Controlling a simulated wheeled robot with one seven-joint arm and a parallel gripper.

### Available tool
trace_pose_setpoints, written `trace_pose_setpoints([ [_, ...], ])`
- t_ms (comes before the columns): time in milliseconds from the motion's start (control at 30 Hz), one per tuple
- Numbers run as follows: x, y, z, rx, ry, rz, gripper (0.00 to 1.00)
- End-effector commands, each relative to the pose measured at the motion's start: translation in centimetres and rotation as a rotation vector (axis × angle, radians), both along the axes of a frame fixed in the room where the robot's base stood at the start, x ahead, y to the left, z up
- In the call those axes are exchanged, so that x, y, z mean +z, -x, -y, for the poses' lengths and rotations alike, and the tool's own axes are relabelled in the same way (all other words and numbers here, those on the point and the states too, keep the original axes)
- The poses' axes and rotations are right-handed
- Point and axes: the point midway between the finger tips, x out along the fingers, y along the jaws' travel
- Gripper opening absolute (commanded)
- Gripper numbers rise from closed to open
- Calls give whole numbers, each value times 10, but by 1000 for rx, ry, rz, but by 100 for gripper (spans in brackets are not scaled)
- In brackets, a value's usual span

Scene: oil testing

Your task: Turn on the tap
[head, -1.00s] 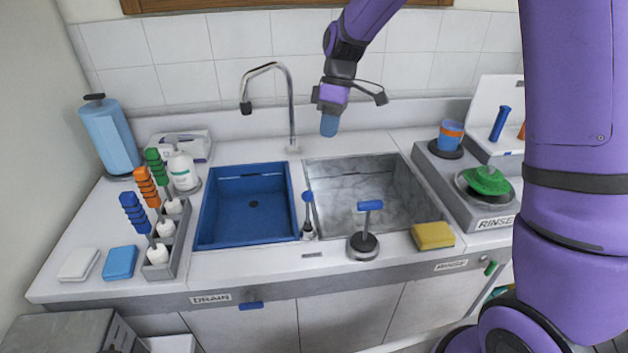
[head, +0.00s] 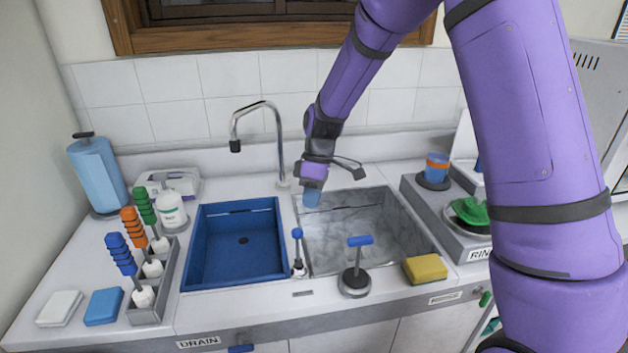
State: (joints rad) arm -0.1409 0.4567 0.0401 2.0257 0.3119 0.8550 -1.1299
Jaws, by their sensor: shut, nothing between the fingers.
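The grey gooseneck tap (head: 278,140) stands behind the sinks, its dark-tipped spout (head: 235,145) over the back of the blue left basin (head: 189,245). A small lever with a blue ball knob (head: 297,234) stands at the front between the two basins. A blue T-shaped handle on a round dark base (head: 357,262) stands in front of the right basin. My gripper (head: 312,197) points down over the back left corner of the grey right basin (head: 350,226). It is shut and empty, right of the tap and apart from both handles.
A yellow sponge (head: 426,269) lies at the front right. A rack (head: 150,312) with blue, orange and green brushes stands left of the blue basin. A rinse station (head: 415,190) with a cup stands at the right. The counter around the knob lever looks clear.

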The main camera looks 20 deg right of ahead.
Motion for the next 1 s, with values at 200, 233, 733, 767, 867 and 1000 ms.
trace_pose_setpoints([
  [200,-20,18,-16,3,0,-1,0],
  [233,-21,21,-18,3,0,0,0],
  [733,-24,34,-29,0,0,1,0],
  [767,-24,34,-29,0,0,1,0],
  [867,-24,34,-29,-1,-1,3,0],
  [1000,-24,30,-29,-1,1,19,0],
])
